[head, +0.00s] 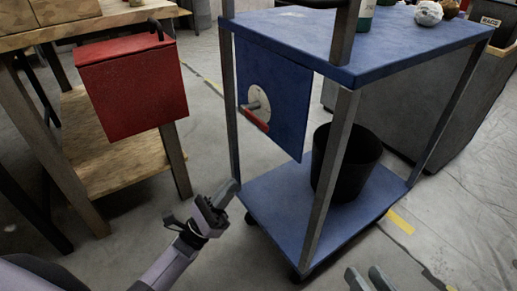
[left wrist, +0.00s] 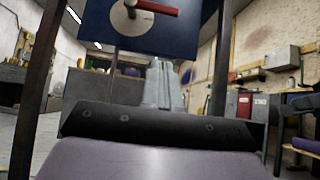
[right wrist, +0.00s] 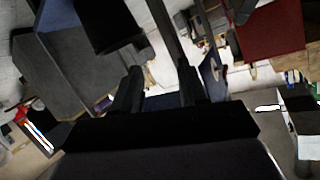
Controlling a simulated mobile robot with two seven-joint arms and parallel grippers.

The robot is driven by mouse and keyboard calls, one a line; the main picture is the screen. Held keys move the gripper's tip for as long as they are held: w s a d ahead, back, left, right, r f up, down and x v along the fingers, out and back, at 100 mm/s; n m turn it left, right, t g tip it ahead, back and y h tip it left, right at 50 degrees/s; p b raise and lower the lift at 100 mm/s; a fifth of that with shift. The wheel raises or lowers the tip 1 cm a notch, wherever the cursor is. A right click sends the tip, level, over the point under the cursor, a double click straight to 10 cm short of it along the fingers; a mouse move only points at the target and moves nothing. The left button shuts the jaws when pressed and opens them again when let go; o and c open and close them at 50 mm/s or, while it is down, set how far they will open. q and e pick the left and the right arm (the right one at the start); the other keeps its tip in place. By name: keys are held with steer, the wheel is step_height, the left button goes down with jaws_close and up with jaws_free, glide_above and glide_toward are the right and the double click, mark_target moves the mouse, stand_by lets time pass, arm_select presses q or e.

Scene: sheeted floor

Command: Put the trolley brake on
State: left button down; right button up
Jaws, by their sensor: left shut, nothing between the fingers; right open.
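The trolley (head: 300,200) is blue with grey posts, a top shelf and a low shelf. A blue panel (head: 285,95) on its left end carries a pale round plate (head: 259,92) with a brake lever (head: 256,118) that has a red grip. In the left wrist view the red lever (left wrist: 157,8) sticks out to the right from the plate (left wrist: 131,18), above my fingers. My left gripper (head: 232,188) is shut and empty, below and left of the lever, apart from it. My right gripper (head: 368,280) is open and empty at the bottom edge, near the trolley's front; it also shows in the right wrist view (right wrist: 160,85).
A black bin (head: 345,165) stands on the low shelf. Bottles and round items (head: 428,13) are on the top shelf. A red box (head: 132,85) hangs at a wooden bench (head: 125,160) on the left. A grey cabinet (head: 460,105) stands behind. Floor between bench and trolley is free.

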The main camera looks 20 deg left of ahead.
stand_by(0.4)
arm_select(q)
steer(key=s+a+r+p+x, duration=0.1)
steer(key=r+p+x, duration=0.1)
steer(key=x, duration=1)
steer(key=shift+d+r, duration=0.15)
steer(key=shift+r, duration=0.1)
arm_select(e)
steer(key=shift+w+a+r, duration=0.2)
steer(key=shift+a+r, duration=0.05)
arm_select(q)
steer(key=shift+s, duration=0.1)
arm_select(e)
steer(key=shift+f+g, duration=0.1)
steer(key=shift+g, duration=0.2)
steer(key=shift+s+d+f, duration=0.1)
steer(key=shift+s+f, duration=0.05)
steer(key=shift+s, duration=0.1)
